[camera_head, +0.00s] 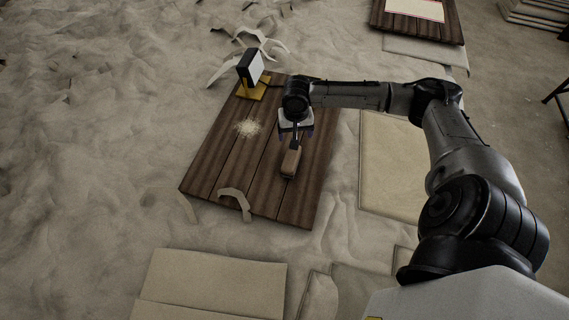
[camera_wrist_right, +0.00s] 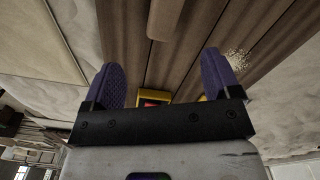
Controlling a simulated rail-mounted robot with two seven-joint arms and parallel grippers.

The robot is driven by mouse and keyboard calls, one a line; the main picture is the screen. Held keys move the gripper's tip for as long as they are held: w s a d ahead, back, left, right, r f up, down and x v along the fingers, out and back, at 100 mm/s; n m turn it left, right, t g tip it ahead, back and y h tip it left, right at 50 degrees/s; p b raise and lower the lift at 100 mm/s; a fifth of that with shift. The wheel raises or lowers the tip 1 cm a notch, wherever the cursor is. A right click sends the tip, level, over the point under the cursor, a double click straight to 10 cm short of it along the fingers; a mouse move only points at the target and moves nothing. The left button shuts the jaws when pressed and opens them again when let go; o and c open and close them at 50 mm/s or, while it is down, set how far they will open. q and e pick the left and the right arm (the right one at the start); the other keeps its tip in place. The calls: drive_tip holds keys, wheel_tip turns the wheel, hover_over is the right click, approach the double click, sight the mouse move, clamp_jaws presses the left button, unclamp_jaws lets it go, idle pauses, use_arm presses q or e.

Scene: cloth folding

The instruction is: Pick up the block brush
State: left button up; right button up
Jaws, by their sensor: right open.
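The block brush (camera_head: 291,161) is a brown, wooden-looking block lying on a dark plank board (camera_head: 225,165), right of its middle. In the right wrist view, a brown block end (camera_wrist_right: 166,18), apparently the brush, shows at the top, beyond the fingertips. My right gripper (camera_head: 295,132) is over the board at the brush's far end. In the wrist view, its two purple fingers (camera_wrist_right: 164,62) are spread wide with nothing held between them. I cannot tell its exact height above the board. My left gripper is not in view.
A pile of pale crumbs (camera_head: 248,128) lies on the board, left of the brush. A yellow stand with a dark and white panel (camera_head: 251,68) is at the board's far edge. A curved pale strip (camera_head: 236,199) lies at the near edge. Wrinkled cloth-like ground surrounds the board.

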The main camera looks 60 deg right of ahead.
drive_tip(key=m, duration=0.4)
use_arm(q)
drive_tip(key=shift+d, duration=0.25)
use_arm(e)
hover_over(292, 156)
drive_tip(key=shift+m, duration=0.4)
drive_tip(key=f, duration=0.7)
drive_tip(key=shift+s+f, duration=0.15)
drive_tip(key=shift+s, duration=0.1)
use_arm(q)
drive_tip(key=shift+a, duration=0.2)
use_arm(e)
drive_tip(key=shift+w+f, duration=0.1)
drive_tip(key=shift+f, duration=1.25)
use_arm(q)
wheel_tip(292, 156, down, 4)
drive_tip(key=b, duration=0.3)
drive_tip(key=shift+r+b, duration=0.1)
drive_tip(key=shift+b, duration=0.3)
use_arm(e)
wheel_tip(292, 156, down, 4)
drive_tip(key=shift+w+a+r, duration=0.1)
drive_tip(key=shift+w, duration=0.05)
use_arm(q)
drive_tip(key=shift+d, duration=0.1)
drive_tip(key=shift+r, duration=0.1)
